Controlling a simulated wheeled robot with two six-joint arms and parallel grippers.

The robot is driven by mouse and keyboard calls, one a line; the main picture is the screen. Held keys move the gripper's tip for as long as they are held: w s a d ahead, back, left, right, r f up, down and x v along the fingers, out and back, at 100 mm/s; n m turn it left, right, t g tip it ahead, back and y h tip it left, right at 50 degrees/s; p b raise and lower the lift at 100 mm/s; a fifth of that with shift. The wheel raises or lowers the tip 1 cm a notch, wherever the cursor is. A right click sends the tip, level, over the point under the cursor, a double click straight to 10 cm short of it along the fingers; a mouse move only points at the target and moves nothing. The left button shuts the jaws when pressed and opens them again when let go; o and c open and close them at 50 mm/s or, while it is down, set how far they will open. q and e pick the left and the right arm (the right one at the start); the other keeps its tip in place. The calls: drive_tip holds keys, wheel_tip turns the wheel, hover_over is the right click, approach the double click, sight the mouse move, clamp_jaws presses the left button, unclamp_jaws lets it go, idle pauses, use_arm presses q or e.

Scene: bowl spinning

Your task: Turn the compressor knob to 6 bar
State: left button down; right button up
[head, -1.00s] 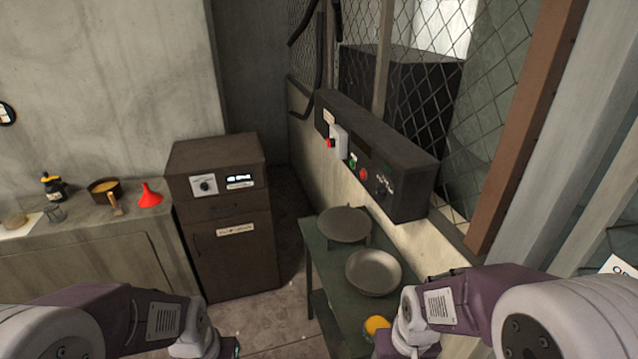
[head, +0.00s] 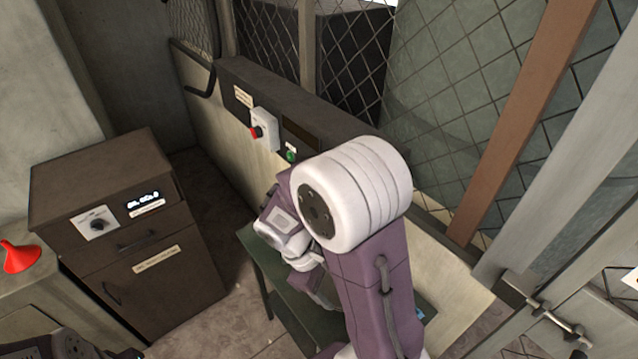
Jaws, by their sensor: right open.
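A small black knob on a white dial plate (head: 97,225) is on the front of the brown cabinet at the left, beside a lit display (head: 143,199). The grey control panel (head: 235,75) on the wall carries a red button (head: 256,132) and a green button (head: 291,155). My raised right arm hides the panel's right part, so I cannot tell what controls are there. My right gripper (head: 322,288) is open, pointing away over the green table, and partly hidden by my arm. It appears to hold nothing. My left gripper is not in view.
The green table (head: 272,272) stands below the panel, mostly hidden by my right arm. A wire mesh screen (head: 350,50) is behind the panel. A red funnel (head: 18,257) is at the left edge. Open floor lies between cabinet and table.

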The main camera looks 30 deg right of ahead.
drive_tip(key=w+d+r+n+h+p, duration=0.2)
drive_tip(key=w+d+r+n+h, duration=0.25)
drive_tip(key=d+n+h, duration=0.2)
drive_tip(key=w+a+r+n+t+h+p, duration=0.25)
drive_tip(key=w+n+t+h, duration=0.45)
drive_tip(key=w, duration=0.6)
use_arm(q)
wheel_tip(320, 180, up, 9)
drive_tip(key=p, duration=0.4)
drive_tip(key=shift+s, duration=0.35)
use_arm(e)
drive_tip(key=w+d+f+n+g, duration=0.1)
drive_tip(key=d, duration=0.8)
drive_tip(key=shift+d, duration=0.35)
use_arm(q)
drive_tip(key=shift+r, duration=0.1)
use_arm(e)
clamp_jaws()
drive_tip(key=shift+n, duration=0.25)
